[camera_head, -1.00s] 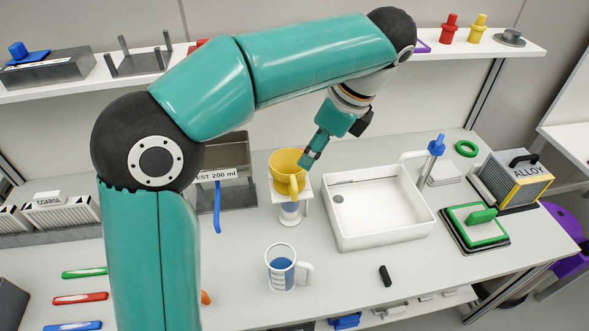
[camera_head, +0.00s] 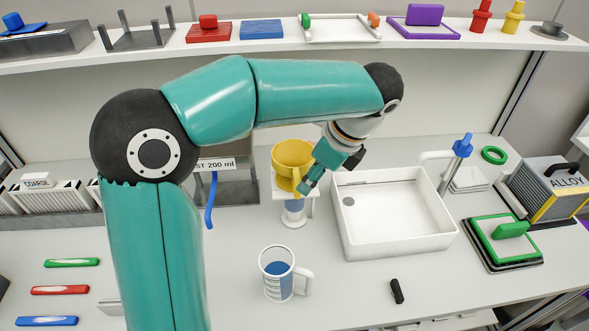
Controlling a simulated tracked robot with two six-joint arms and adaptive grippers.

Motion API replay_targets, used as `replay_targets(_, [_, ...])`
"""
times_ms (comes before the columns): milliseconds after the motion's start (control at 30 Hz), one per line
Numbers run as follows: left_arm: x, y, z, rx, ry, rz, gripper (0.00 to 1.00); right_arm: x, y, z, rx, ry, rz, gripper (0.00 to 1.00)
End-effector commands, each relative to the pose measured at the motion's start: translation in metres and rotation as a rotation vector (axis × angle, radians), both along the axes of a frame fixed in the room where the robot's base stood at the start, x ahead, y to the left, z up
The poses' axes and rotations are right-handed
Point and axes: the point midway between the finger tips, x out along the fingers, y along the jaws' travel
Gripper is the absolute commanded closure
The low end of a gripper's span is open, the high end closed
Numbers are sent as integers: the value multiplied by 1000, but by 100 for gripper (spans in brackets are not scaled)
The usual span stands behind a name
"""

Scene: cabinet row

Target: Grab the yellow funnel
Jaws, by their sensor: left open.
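The yellow funnel (camera_head: 291,155) sits upright in a white stand (camera_head: 312,200) at the middle of the counter. A small white cup-like vessel (camera_head: 293,212) stands under it. My left gripper (camera_head: 304,186) is open, with its fingertips at the funnel's lower right side. From this view I cannot tell whether the fingers touch the funnel or are around its handle. My right gripper is not in view.
A white sink (camera_head: 395,241) stands just right of the funnel. A white mug (camera_head: 278,273) with blue in it stands in front. A blue hooked piece (camera_head: 211,201) hangs left. A shelf (camera_head: 330,47) with several coloured items runs behind.

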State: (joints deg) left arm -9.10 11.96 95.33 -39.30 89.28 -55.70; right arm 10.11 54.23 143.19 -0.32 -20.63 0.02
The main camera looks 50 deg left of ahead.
Motion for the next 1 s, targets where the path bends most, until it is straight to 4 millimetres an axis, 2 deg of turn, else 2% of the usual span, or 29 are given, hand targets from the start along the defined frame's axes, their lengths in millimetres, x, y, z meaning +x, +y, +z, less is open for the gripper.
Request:
replay_targets(100, [-3,7,-16,1,1,3,54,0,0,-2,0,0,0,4])
replay_targets(367, [-4,14,-30,0,1,4,54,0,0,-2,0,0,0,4])
replay_targets(700, [-9,33,-67,-1,2,3,54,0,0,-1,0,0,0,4])
replay_targets(967, [-9,33,-69,-1,0,2,54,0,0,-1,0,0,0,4])
replay_targets(1000, [-9,33,-69,-1,0,2,61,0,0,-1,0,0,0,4])
